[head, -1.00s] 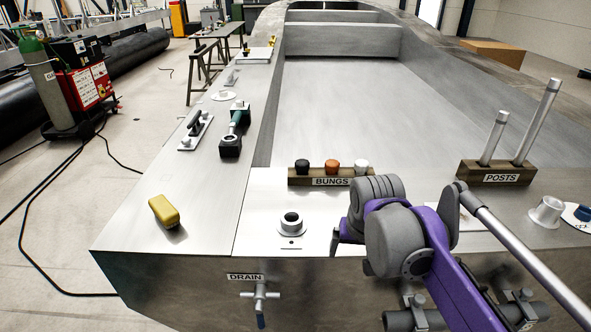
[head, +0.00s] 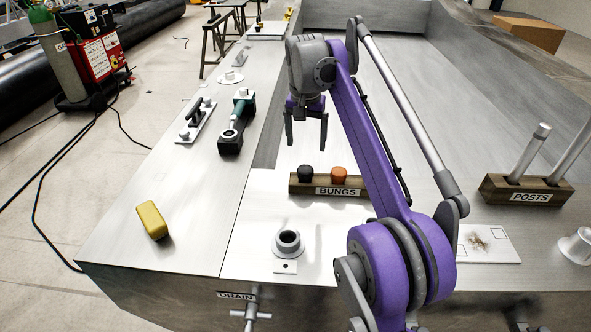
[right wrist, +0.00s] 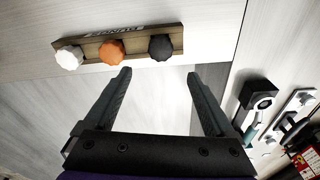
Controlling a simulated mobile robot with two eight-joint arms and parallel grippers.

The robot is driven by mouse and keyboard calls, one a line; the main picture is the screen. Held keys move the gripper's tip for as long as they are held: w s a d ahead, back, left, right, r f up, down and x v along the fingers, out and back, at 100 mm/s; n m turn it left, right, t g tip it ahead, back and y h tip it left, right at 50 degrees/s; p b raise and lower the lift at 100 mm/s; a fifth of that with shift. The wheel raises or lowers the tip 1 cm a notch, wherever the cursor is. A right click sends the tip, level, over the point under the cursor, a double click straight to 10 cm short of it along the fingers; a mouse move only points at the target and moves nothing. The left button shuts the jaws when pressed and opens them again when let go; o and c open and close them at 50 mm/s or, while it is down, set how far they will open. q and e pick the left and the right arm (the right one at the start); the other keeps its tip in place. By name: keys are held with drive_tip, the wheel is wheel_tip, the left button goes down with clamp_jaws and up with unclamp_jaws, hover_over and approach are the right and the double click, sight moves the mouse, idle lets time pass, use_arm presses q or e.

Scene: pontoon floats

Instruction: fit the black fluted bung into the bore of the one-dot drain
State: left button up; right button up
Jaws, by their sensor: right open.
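The black fluted bung (head: 304,173) stands in the left place of the wooden BUNGS rack (head: 320,189). It also shows in the right wrist view (right wrist: 160,47), at the rack's right end. My right gripper (head: 306,143) is open and empty, its fingers pointing down above and behind the rack in the head view. In the right wrist view its fingertips (right wrist: 159,74) are apart, with the black bung beyond the gap. The drain (head: 289,242) is a raised grey collar with an open dark bore; the small plate (head: 285,267) before it bears one dot. My left gripper is not in view.
An orange bung (head: 339,175) stands beside the black one; a white bung (right wrist: 69,57) is hidden by my arm in the head view. A yellow block (head: 152,220) lies left of the drain. The POSTS rack (head: 530,190) stands at right.

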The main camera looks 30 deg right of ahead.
hover_over(305, 169)
drive_tip(key=f, duration=0.4)
drive_tip(key=shift+s+d+f+b, duration=0.15)
drive_tip(key=shift+d+b, duration=0.05)
drive_tip(key=shift+b, duration=0.1)
drive_tip(key=shift+f, duration=0.55)
wheel_tip(305, 169, down, 4)
drive_tip(key=shift+a+r, duration=0.15)
drive_tip(key=shift+r, duration=0.05)
drive_tip(key=shift+w+f, duration=0.2)
drive_tip(key=shift+f, duration=0.3)
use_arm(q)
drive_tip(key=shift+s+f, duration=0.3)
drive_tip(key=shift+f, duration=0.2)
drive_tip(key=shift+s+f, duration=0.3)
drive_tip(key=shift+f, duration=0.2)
use_arm(e)
clamp_jaws()
drive_tip(key=shift+r, duration=0.1)
